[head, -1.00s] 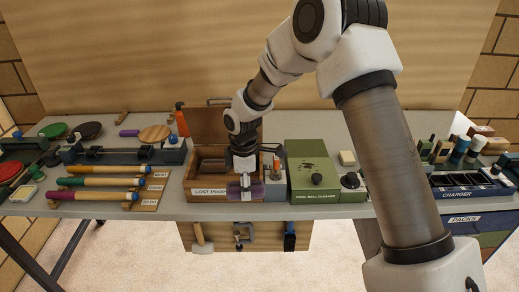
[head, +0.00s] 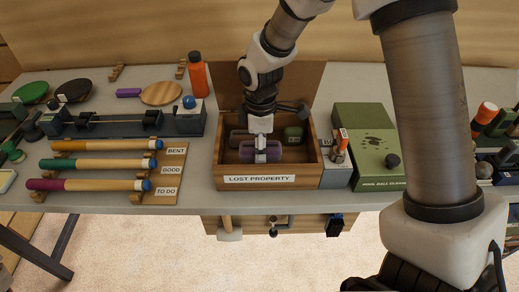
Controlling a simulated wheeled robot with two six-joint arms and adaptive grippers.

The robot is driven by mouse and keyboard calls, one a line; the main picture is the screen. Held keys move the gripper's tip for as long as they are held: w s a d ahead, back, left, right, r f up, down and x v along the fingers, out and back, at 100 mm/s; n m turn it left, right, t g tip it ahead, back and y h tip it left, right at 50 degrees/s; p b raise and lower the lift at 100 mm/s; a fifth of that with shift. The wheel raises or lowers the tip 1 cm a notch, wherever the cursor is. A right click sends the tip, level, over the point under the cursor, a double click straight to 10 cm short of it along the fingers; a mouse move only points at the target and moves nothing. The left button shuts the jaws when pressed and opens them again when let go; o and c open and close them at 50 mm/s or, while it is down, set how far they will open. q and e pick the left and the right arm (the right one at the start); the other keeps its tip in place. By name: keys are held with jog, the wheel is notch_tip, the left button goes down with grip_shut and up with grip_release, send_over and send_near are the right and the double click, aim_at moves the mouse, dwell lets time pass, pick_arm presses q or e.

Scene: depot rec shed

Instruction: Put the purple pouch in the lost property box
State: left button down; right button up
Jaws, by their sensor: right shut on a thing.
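The lost property box (head: 222,170) is an open wooden box with a white "LOST PROPERTY" label on its front, standing near the table's front edge. My right gripper (head: 261,152) points down into the box. It is shut on the purple pouch (head: 274,155), which shows on both sides of the fingers, inside the box's walls as seen from above. I cannot tell whether the pouch touches the box floor. A dark green item (head: 293,134) and a greyish item (head: 240,137) lie in the box behind the pouch. My left gripper is not in view.
A grey unit (head: 335,174) and a green ball cleaner (head: 368,150) stand close to the box's right. A rack of cues (head: 170,170) lies to the left. An orange bottle (head: 197,75) stands behind. Tools hang below the table edge.

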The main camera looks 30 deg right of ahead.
jog(key=f, duration=0.2)
jog(key=shift+w+f, duration=0.3)
jog(key=shift+w, duration=0.05)
jog(key=shift+s+r, duration=0.15)
jog(key=shift+s, duration=0.15)
jog(key=shift+w+f, duration=0.25)
jog(key=shift+f, duration=0.4)
jog(key=o, duration=0.9)
jog(key=shift+s, duration=0.1)
notch_tip(320, 180, up, 13)
jog(key=shift+r, duration=0.15)
